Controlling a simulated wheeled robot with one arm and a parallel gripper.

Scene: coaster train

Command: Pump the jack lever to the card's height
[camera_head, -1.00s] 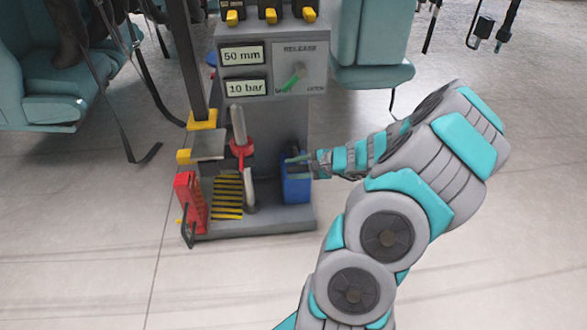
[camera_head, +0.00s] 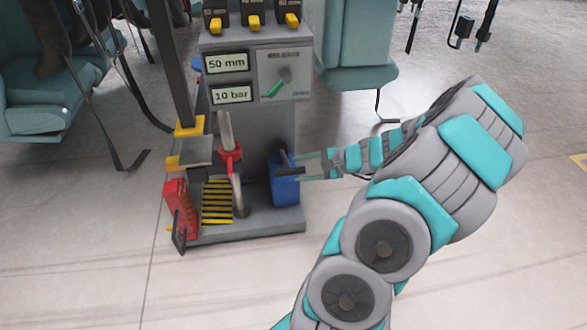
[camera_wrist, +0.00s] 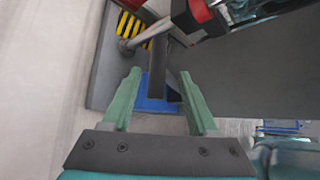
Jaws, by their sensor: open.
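A grey jack station stands ahead, with cards reading "50 mm" (camera_head: 227,62) and "10 bar" (camera_head: 232,95). At its right a blue pump box (camera_head: 286,189) carries a short dark lever (camera_head: 282,158). A silver post with a red collar (camera_head: 230,158) stands left of it. My gripper (camera_head: 300,166) is open just right of the lever. In the wrist view the dark lever (camera_wrist: 158,68) rises ahead between my open fingers (camera_wrist: 160,80), with the blue box (camera_wrist: 150,106) beyond. I cannot tell whether the fingers touch the lever.
A release panel with a green-tipped knob (camera_head: 275,85) is on the station's upper right. A red jack-like block (camera_head: 181,208) stands at the base's left, beside a yellow-black striped plate (camera_head: 217,203). Teal seats (camera_head: 352,50) stand behind. The floor in front is clear.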

